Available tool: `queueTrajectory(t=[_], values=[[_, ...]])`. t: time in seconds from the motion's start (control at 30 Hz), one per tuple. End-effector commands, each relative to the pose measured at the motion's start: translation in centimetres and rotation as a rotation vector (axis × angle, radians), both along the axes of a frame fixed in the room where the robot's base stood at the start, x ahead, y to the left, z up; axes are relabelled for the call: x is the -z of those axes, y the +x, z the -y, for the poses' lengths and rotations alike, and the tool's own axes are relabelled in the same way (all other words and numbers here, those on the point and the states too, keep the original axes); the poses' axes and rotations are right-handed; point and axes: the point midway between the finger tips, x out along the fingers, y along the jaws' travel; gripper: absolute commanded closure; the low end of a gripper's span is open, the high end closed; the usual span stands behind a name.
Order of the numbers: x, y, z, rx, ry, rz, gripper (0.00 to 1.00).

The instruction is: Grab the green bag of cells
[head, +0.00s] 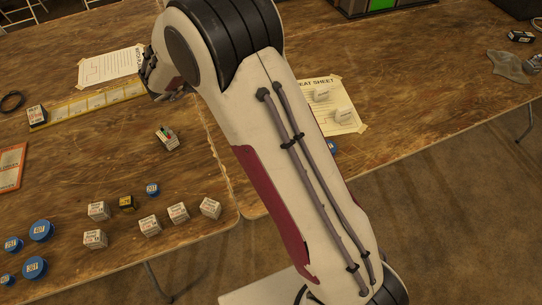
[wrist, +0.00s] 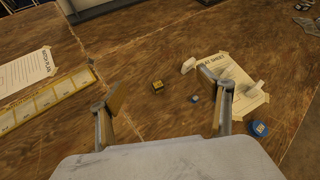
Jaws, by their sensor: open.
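I cannot make out a green bag of cells for certain in either view. A bright green patch (head: 382,4) shows in a dark case at the top edge of the head view, cut off by the frame; I cannot tell if it is a bag. My gripper (wrist: 168,105) is open and empty above the wooden table in the wrist view, its two fingers wide apart. In the head view it is mostly hidden behind my arm.
White cubes (head: 150,225) and blue round pieces (head: 40,231) lie front left. A taped cheat sheet (wrist: 240,88) bears white pieces. A yellow-black cube (wrist: 157,86) lies beyond my fingers. A yellow strip (head: 95,103) and a crumpled clear-grey bag (head: 508,66) lie apart.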

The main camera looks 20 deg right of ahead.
Motion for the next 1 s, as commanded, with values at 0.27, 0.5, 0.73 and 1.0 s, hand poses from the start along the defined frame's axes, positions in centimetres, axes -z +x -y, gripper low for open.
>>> queueTrajectory(t=[0.27,0.5,0.73,1.0], values=[[6.7,-2.9,1.4,0.329,0.071,0.051,0.22],[11.8,-6.9,2.1,0.608,0.08,0.111,0.22],[16.2,-11.9,2.1,0.86,0.04,0.183,0.22],[19.3,-16.7,1.7,1.064,-0.032,0.261,0.22]])
